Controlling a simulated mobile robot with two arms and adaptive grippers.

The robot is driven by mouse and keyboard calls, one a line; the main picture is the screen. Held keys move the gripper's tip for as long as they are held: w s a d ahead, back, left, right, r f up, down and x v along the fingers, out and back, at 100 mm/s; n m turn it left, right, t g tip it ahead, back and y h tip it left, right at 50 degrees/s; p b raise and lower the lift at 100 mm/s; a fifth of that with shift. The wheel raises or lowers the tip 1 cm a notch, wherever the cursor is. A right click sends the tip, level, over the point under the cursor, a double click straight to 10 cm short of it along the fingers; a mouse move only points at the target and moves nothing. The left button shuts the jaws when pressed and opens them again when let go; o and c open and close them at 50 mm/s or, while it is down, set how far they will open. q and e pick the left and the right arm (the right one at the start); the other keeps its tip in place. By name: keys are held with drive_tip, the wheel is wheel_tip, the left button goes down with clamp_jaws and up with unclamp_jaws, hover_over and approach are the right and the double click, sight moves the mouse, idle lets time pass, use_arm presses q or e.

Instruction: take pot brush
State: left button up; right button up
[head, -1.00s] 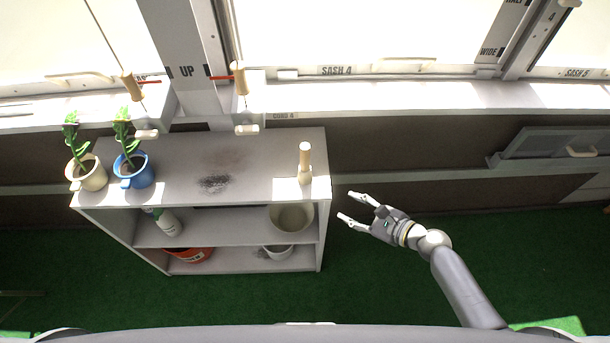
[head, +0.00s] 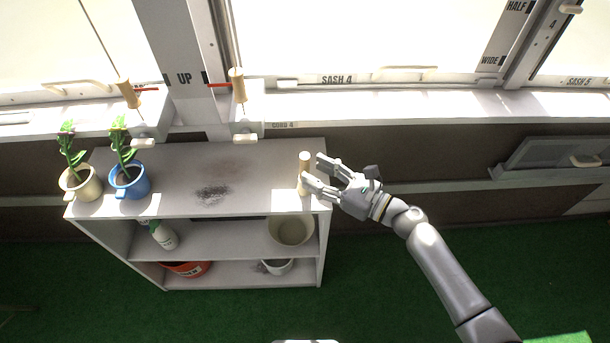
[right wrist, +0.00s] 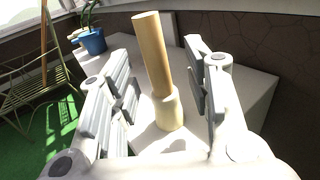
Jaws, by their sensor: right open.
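The pot brush (head: 305,163) stands upright on the right end of the shelf unit's top (head: 240,180). It has a tan cylindrical handle and a paler, wider lower part. My right gripper (head: 312,172) is open at the brush, coming in from the right. In the right wrist view the brush (right wrist: 154,60) rises between the two spread fingers, with gaps visible on both sides. One finger hides part of its lower end in the head view. My left gripper is not in view.
A cream pot (head: 80,184) and a blue pot (head: 129,182) with plants stand at the top's left end. Lower shelves hold a spray bottle (head: 163,236), a beige bucket (head: 291,231), a red container (head: 188,269) and a white bowl (head: 277,266). The top's middle is clear except for a dark smudge.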

sight(304, 168)
drive_tip(key=x, duration=0.4)
drive_tip(key=shift+s+a, duration=0.15)
clamp_jaws()
